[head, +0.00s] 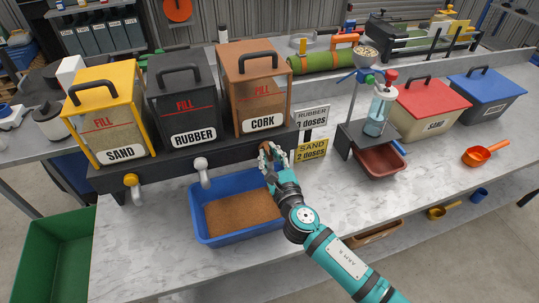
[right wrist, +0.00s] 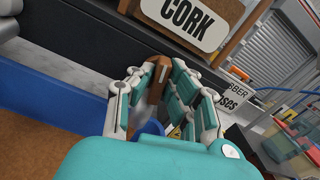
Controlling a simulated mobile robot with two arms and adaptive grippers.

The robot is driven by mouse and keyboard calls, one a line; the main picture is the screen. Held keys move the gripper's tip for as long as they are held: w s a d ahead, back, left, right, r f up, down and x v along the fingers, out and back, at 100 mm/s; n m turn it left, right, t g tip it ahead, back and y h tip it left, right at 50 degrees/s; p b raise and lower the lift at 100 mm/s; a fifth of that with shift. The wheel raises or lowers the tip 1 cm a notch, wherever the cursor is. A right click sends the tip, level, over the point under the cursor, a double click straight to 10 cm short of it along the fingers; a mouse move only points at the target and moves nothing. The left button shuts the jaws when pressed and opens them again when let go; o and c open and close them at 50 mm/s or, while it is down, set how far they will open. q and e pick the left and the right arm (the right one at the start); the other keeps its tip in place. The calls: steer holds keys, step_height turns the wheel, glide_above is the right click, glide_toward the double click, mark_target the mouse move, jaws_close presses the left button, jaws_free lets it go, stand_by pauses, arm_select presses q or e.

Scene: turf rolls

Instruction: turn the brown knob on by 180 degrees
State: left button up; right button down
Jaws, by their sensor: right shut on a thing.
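The brown knob (right wrist: 157,82) is under the brown CORK dispenser (head: 255,92) and shows between my fingers in the right wrist view. My right gripper (head: 272,155) is shut on it, and its fingers hide most of the knob in the head view. In the right wrist view the gripper (right wrist: 160,95) has its fingers on both sides of the knob. A small light mark shows on the knob's front. The blue tray (head: 199,222) sits below and holds brown granules. My left gripper is not in view.
Dose signs (head: 311,149) stand just right of my gripper. The marble counter (head: 350,205) is clear at front right.

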steer(key=shift+f, duration=0.1)
stand_by(0.3)
steer(key=c, duration=1.3)
jaws_free()
steer(key=v, duration=1.2)
